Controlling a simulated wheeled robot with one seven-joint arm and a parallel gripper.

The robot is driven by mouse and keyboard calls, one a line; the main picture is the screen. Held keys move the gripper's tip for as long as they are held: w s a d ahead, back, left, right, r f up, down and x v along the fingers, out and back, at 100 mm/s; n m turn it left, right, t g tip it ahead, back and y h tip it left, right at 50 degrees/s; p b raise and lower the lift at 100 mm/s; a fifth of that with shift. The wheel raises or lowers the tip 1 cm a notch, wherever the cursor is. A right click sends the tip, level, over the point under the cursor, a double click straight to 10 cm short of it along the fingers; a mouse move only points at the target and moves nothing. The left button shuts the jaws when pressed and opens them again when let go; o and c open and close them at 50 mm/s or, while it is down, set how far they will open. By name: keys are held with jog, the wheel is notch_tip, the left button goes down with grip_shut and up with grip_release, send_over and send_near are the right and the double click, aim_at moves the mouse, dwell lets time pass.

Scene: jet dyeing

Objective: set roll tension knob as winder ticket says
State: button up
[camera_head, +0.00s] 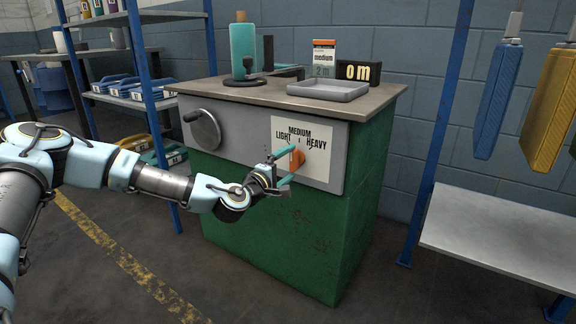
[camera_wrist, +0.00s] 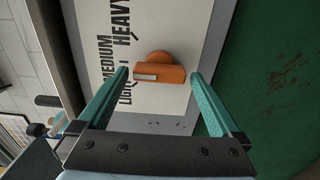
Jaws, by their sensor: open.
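The orange roll tension knob (camera_head: 298,159) sits on a white dial plate (camera_head: 314,164) marked LIGHT, MEDIUM and HEAVY. In the wrist view the knob (camera_wrist: 160,73) shows a white mark on its end towards the lettering, pointing up the panel, roughly at MEDIUM; the exact setting is hard to tell. The winder ticket (camera_head: 324,56) stands on the cabinet top and reads "medium", with "2 m" below. My gripper (camera_head: 291,163) is open at the dial. Its teal fingers (camera_wrist: 160,76) stand on either side of the knob, with gaps visible.
The green cabinet (camera_head: 275,225) carries a hand crank (camera_head: 203,130), a grey tray (camera_head: 328,89), a black "0 m" display (camera_head: 358,72) and a teal roll (camera_head: 243,49). A blue-post shelf is left, a rack with hanging pieces right. Floor in front is clear.

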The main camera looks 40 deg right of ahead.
jog(key=p+v, duration=0.1)
jog(key=v, duration=1)
dwell(0.3)
